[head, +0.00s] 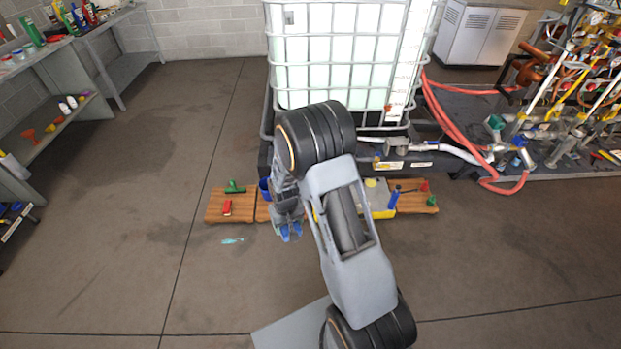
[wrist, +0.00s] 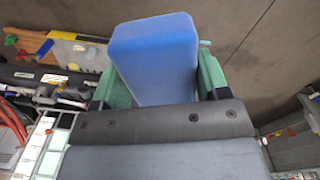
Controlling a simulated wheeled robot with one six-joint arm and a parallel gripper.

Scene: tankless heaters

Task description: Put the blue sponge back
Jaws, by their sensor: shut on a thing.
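The blue sponge (wrist: 155,58) is a rounded block that fills the space between the two green fingers of my gripper (wrist: 158,78) in the wrist view. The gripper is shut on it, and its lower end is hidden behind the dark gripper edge. In the head view my gripper (head: 290,231) hangs in front of the wooden boards, with blue showing at its fingertips. The sponge and the fingers are hard to tell apart there. A blue container (head: 264,188) shows just behind the arm, partly hidden. I cannot tell the sponge's own place.
A wooden board (head: 214,209) carries a red item and a green item (head: 235,187). A grey and yellow tray (head: 381,211) and another board (head: 418,198) lie right of my arm. A caged tank (head: 345,60) stands behind. A light blue patch (head: 232,240) lies on open floor.

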